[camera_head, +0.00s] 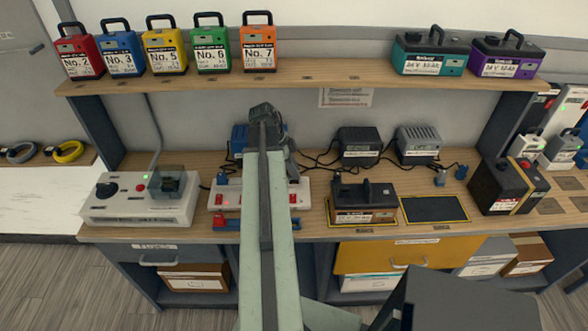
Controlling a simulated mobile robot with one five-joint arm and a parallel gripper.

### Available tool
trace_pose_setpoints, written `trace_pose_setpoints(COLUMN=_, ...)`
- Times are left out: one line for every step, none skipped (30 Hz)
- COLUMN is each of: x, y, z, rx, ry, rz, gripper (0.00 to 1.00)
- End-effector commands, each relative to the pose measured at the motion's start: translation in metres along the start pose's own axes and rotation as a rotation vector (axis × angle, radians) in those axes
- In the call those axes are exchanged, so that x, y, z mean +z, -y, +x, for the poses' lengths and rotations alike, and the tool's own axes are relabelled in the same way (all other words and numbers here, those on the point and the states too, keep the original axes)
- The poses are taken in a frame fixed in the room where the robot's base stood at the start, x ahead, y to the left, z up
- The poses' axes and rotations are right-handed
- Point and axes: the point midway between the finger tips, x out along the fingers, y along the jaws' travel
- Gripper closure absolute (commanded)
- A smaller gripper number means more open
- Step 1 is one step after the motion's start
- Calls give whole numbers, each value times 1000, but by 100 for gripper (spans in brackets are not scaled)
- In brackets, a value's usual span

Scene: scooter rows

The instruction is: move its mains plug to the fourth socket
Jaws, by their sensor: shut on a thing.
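A white socket strip (226,199) with red switches lies on the bench, and my arm covers its middle. A blue plug (222,179) stands at its left end. A blue charger (239,139) is partly behind my arm. A black charger (360,143) and a grey charger (418,142) stand to the right, with black cables on the bench. A grey-blue plug (440,179) and a blue plug (461,172) are right of the strip. My gripper (289,165) is over the strip, mostly hidden behind my arm. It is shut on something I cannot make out.
A dark battery (363,200) stands in front, left of an empty dark pad (434,209). Coloured numbered batteries (165,50) line the shelf (320,72) above. More batteries (502,188) stand at right.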

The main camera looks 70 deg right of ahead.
Motion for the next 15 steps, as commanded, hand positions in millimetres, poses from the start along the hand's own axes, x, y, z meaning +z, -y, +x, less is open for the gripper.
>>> trace_pose_setpoints(x=0, y=0, z=0, rx=0, ry=0, rz=0, gripper=100)
trace_pose_setpoints(x=0, y=0, z=0, rx=0, ry=0, rz=0, gripper=100)
trace_pose_setpoints(x=0, y=0, z=0, rx=0, ry=0, rz=0, gripper=100)
trace_pose_setpoints(x=0, y=0, z=0, rx=0, ry=0, rz=0, gripper=100)
trace_pose_setpoints(x=0, y=0, z=0, rx=0, ry=0, rz=0, gripper=100)
trace_pose_setpoints(x=0, y=0, z=0, rx=0, ry=0, rz=0, gripper=100)
trace_pose_setpoints(x=0, y=0, z=0, rx=0, ry=0, rz=-1, gripper=100)
trace_pose_setpoints(x=0, y=0, z=0, rx=0, ry=0, rz=-1, gripper=100)
trace_pose_setpoints(x=1, y=0, z=1, rx=0, ry=0, rz=-1, gripper=100)
trace_pose_setpoints(x=1, y=0, z=1, rx=0, ry=0, rz=-1, gripper=100)
trace_pose_setpoints(x=1, y=0, z=2, rx=0, ry=0, rz=-1, gripper=100)
trace_pose_setpoints(x=1, y=0, z=2, rx=0, ry=0, rz=-1, gripper=100)
trace_pose_setpoints(x=2, y=0, z=3, rx=0, ry=0, rz=-1, gripper=100)
trace_pose_setpoints(x=2, y=0, z=4, rx=0, ry=0, rz=-1, gripper=100)
trace_pose_setpoints(x=2, y=0, z=4, rx=0, ry=0, rz=-1, gripper=100)
